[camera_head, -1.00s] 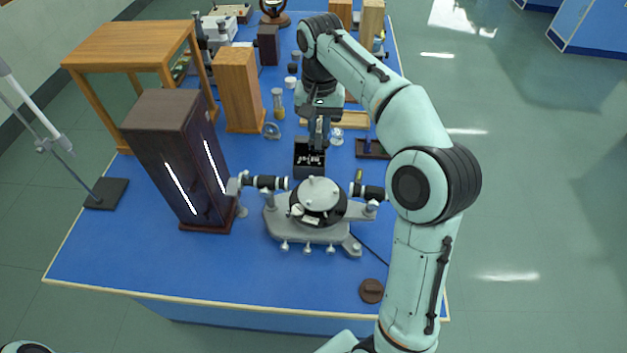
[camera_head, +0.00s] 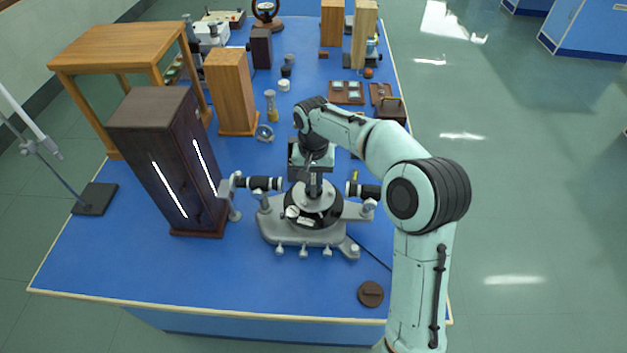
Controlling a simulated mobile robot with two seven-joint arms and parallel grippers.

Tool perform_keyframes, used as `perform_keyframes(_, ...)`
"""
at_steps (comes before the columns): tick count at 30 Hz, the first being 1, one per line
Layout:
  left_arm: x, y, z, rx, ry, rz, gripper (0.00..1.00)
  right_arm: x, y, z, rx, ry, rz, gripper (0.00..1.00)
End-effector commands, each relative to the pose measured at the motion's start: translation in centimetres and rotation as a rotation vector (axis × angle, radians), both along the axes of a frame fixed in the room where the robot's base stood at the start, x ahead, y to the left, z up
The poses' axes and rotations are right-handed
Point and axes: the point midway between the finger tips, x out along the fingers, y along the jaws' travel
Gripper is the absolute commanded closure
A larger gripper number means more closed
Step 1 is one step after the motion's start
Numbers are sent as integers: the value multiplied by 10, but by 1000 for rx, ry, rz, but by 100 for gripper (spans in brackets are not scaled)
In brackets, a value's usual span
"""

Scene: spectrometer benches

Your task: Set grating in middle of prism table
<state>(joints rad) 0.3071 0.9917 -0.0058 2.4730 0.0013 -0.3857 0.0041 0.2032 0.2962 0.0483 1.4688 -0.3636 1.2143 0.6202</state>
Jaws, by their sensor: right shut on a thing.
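The spectrometer (camera_head: 276,231) stands on the blue bench, with its round prism table (camera_head: 329,202) on top at the centre. My right gripper (camera_head: 314,192) points down over the prism table, at or just above its surface. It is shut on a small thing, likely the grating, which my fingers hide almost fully. I cannot tell whether it touches the table. My left gripper is not in view.
A tall dark lamp housing (camera_head: 160,150) stands just left of the spectrometer's slit tube (camera_head: 258,183). The telescope tube (camera_head: 364,190) is at the right. A brown round cap (camera_head: 370,293) lies front right.

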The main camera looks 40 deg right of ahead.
Motion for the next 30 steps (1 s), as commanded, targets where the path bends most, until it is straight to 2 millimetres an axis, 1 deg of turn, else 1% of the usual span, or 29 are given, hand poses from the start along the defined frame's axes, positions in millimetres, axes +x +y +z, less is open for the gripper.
perform_keyframes(1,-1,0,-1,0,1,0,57,0,0,-3,0,0,0,100)
perform_keyframes(7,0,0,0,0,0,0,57,0,0,-2,-1,-2,0,100)
perform_keyframes(11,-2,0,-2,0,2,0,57,0,0,-5,-1,-1,0,100)
perform_keyframes(12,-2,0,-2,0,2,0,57,0,0,-6,-1,-1,0,78)
perform_keyframes(14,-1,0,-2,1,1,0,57,0,0,-5,-1,-1,0,58)
perform_keyframes(15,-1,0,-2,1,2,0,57,0,0,-5,-1,-1,0,55)
perform_keyframes(24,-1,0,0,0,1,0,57,0,0,-3,-1,-2,0,55)
perform_keyframes(26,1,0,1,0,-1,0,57,1,0,2,0,-4,0,55)
perform_keyframes(28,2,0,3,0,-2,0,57,1,0,11,-1,-6,0,55)
perform_keyframes(30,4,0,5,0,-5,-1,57,2,0,24,-1,-7,-1,55)
